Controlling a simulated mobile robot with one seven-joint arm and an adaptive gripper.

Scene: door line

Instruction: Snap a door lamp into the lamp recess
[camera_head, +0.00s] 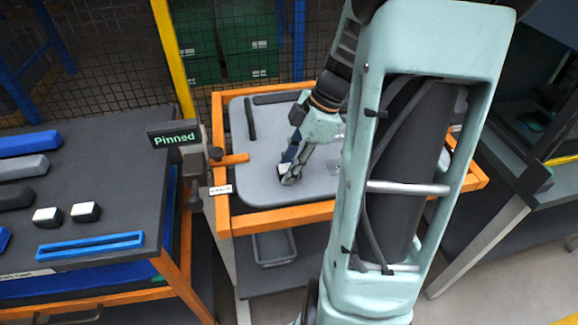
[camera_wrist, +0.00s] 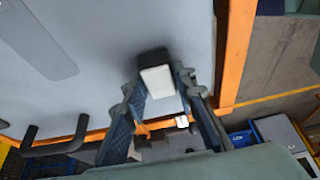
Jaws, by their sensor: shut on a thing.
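My gripper (camera_head: 290,174) is low over the grey door panel (camera_head: 262,130). It is shut on a door lamp, a small block with a white face and dark housing, seen between the fingers in the wrist view (camera_wrist: 157,80). In the head view only a small pale part of this lamp (camera_head: 284,168) shows. Whether the lamp touches the panel, I cannot tell. The lamp recess is not clearly visible in either view. Two more white-topped door lamps, a left one (camera_head: 47,216) and a right one (camera_head: 86,211), stand on the dark cart top at left.
An orange frame (camera_head: 285,220) surrounds the panel. A black handle (camera_wrist: 54,143) stands on the panel. The left cart (camera_head: 110,150) holds blue and grey strips. A grey bin (camera_head: 274,247) sits below.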

